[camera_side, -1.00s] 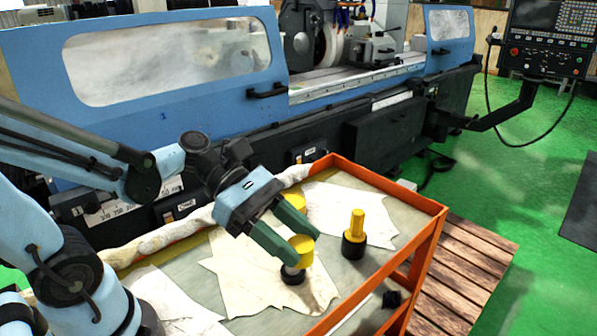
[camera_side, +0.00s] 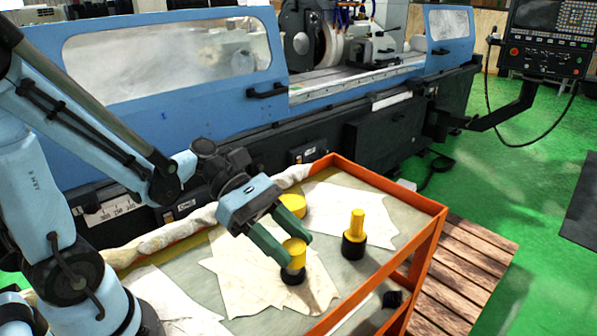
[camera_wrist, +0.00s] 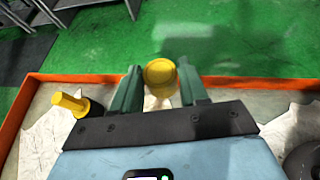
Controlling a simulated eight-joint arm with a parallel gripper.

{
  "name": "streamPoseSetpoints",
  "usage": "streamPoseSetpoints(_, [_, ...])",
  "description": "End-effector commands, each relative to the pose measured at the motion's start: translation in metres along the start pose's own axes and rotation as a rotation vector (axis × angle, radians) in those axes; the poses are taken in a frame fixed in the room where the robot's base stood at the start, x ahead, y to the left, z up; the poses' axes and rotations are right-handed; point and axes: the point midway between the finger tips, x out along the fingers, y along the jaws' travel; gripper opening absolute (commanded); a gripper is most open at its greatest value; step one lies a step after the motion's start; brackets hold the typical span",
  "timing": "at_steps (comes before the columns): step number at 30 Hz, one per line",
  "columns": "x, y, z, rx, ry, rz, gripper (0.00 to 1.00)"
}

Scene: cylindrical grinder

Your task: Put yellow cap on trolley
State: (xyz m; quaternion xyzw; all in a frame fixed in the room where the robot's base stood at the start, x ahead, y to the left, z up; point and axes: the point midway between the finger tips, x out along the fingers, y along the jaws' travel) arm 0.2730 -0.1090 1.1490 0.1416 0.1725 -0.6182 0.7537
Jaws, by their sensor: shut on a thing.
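My gripper (camera_side: 288,248) is over the trolley, pointing down, with its green fingers shut on a yellow cap (camera_side: 294,247). The cap sits between the fingertips in the wrist view (camera_wrist: 160,72). Below the cap is a short yellow part and a black base (camera_side: 292,277) close to the paper; I cannot tell if the cap is apart from them. The orange-rimmed trolley (camera_side: 425,245) has a grey-green top. Another round yellow piece (camera_side: 292,204) lies behind the gripper, partly hidden by it.
A yellow-topped black piece (camera_side: 355,236) stands upright to the right. White crumpled sheets (camera_side: 225,283) cover part of the top. A small black item (camera_side: 392,299) shows near the lower right. The blue grinder (camera_side: 170,60) stands behind, a wooden pallet (camera_side: 462,270) at right.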

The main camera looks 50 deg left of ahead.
Motion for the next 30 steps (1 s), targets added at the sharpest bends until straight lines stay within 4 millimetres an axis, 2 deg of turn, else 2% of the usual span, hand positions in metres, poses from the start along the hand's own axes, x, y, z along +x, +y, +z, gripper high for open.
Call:
streamPoseSetpoints(18, [-0.021,0.054,-0.057,-0.001,0.0,0.001,0.15])
streamPoseSetpoints(25, [-0.021,0.059,-0.065,0.0,0.0,-0.001,0.15])
streamPoseSetpoints(30, [-0.013,0.058,-0.081,0.001,0.0,0.0,0.15])
